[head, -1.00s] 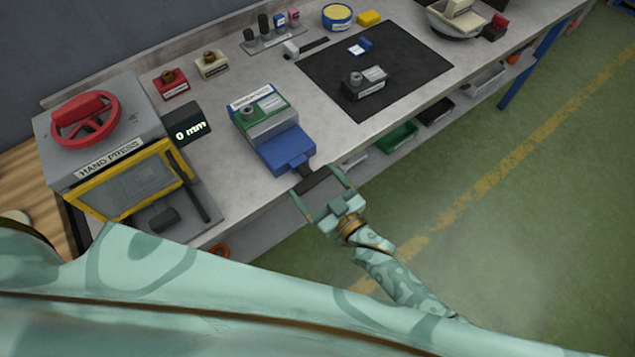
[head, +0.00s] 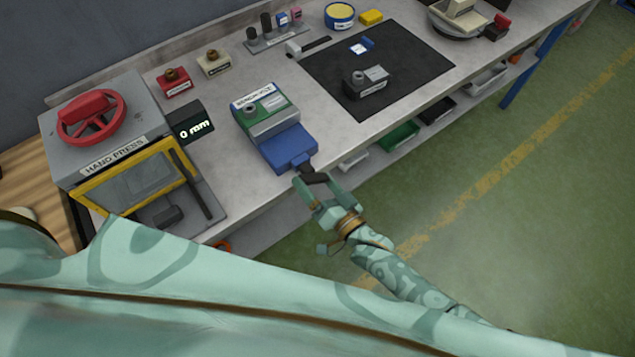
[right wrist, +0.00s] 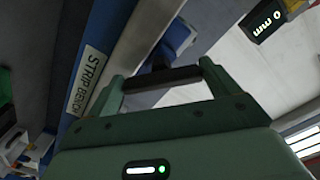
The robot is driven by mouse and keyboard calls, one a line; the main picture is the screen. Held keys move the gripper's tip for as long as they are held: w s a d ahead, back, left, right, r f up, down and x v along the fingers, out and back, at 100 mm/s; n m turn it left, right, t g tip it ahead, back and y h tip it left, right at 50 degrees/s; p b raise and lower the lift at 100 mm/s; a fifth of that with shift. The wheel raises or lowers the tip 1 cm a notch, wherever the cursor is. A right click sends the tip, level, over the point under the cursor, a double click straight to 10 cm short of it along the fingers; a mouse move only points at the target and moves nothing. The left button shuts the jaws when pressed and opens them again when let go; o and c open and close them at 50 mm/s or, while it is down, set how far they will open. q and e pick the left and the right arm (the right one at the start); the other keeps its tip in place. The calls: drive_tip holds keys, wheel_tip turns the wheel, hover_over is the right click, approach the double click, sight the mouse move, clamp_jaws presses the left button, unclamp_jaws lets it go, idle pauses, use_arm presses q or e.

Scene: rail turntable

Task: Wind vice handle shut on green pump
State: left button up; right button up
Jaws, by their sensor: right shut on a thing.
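The blue bench vice (head: 289,150) stands at the front edge of the bench. The green pump (head: 256,113), with a round grey fitting on top, sits between its jaws. The dark vice handle (head: 314,177) sticks out at the front, past the bench edge. My right gripper (head: 317,184) is shut on this handle. In the right wrist view the black handle bar (right wrist: 165,78) runs between the two fingers of my right gripper (right wrist: 162,75). I cannot tell whether the jaws press on the pump. My left gripper is not in view.
A grey hand press (head: 110,145) with a red wheel and yellow-framed guard stands left of the vice. A black mat (head: 415,60) with a small grey part (head: 366,81) lies to the right. Bins (head: 398,134) sit on the shelf below. The floor in front is clear.

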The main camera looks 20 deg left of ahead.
drive_tip(key=shift+s+f+m, duration=0.1)
drive_tip(key=shift+f+m, duration=0.05)
drive_tip(key=shift+m, duration=0.25)
drive_tip(key=shift+c, duration=0.2)
drive_tip(key=o, duration=0.8)
drive_tip(key=p+v, duration=0.2)
drive_tip(key=v, duration=1.4)
drive_tip(key=shift+d, duration=0.2)
drive_tip(key=shift+s, duration=0.1)
